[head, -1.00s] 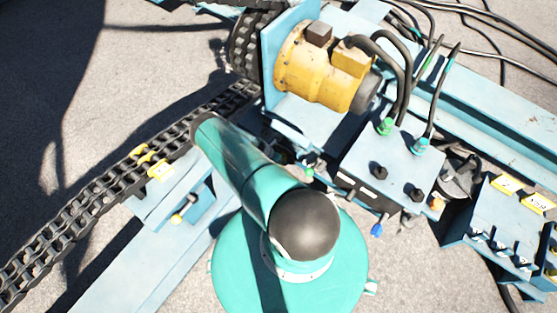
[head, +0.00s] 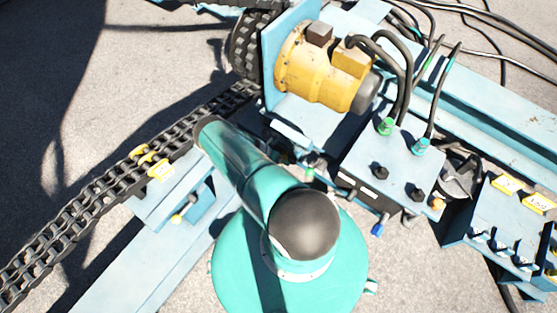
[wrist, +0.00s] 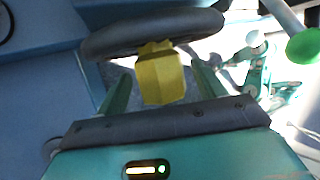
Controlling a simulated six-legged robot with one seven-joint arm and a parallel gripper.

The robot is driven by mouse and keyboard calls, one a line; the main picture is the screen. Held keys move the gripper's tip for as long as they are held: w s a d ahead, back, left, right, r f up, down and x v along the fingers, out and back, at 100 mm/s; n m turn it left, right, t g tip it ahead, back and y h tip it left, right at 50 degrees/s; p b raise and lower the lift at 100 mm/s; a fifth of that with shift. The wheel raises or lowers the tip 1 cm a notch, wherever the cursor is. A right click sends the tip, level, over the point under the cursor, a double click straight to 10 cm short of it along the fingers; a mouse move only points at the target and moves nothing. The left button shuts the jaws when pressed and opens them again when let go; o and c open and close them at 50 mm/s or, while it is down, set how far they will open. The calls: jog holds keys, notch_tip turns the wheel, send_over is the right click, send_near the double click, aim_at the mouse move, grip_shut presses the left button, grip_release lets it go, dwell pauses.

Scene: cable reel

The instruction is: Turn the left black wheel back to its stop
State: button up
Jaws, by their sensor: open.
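A black wheel (wrist: 150,33) lies across the top of the wrist view, seen at its rim. A yellow piece (wrist: 160,80) stands in front of the rim, between my fingers; I cannot tell whether it is fixed to the wheel. My gripper (wrist: 160,72) is open, with one green finger on each side of the yellow piece and the tips just short of the wheel or at it. Contact cannot be told. In the head view my arm covers the middle, and my gripper is not clearly seen there. A dark round part (head: 460,178) shows right of the valve box.
A yellow motor (head: 320,75) sits on the blue frame above the valve box (head: 390,170), which carries hoses and knobs. A chain (head: 100,205) runs along the left. A lever panel (head: 505,230) stands at the right. A green knob (wrist: 303,46) is at the wrist view's right.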

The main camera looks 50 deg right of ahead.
jog(key=shift+r, duration=0.1)
jog(key=v, duration=1.3)
jog(key=shift+a+r, duration=0.2)
jog(key=shift+a, duration=0.05)
jog(key=shift+w, duration=0.15)
